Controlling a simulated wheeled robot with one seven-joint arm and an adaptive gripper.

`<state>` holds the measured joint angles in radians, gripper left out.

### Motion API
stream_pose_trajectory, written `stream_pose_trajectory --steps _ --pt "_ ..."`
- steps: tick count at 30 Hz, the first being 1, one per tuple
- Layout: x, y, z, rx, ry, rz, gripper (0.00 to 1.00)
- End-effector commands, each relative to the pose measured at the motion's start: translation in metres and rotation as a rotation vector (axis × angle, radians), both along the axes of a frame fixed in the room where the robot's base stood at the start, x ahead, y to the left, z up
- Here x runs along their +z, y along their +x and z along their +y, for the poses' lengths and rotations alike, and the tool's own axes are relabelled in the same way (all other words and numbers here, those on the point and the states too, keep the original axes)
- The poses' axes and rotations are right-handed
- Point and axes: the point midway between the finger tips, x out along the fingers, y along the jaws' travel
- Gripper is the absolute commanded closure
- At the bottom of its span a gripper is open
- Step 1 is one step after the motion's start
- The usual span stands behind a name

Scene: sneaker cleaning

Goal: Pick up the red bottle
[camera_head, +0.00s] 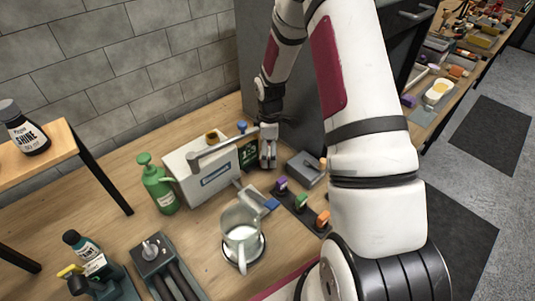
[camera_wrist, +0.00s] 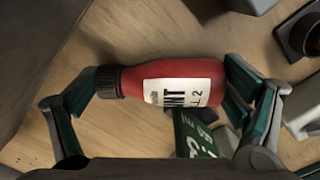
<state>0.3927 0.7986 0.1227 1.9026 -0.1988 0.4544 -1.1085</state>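The red bottle (camera_wrist: 185,72) has a black cap and a white label. In the wrist view it lies crosswise, cap to the left, between the fingers of my gripper (camera_wrist: 165,85). The fingers are spread wide, one beyond the cap and one beyond the base. Whether either finger touches the bottle is hard to tell.
A white toolbox (camera_head: 205,177) and a green spray bottle (camera_head: 160,188) stand left of my gripper. A dark green labelled item (camera_wrist: 195,140) lies close below the bottle in the wrist view. A grey box (camera_head: 303,170), coloured brushes and a clear jug (camera_head: 240,225) are nearby. The dark cabinet (camera_head: 253,60) stands behind.

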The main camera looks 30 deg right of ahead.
Motion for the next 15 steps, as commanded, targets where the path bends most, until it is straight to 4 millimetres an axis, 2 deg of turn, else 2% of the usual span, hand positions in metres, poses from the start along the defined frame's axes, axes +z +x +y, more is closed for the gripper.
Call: stream_pose_trajectory --steps 4,5,15 --pt "0.0001 -0.0001 -0.0001 0.000 0.000 0.000 0.39" --pt "0.0000 -0.0001 -0.0001 0.000 0.000 0.000 0.43" --pt "0.0074 0.0000 -0.0004 0.000 0.000 -0.002 0.44"
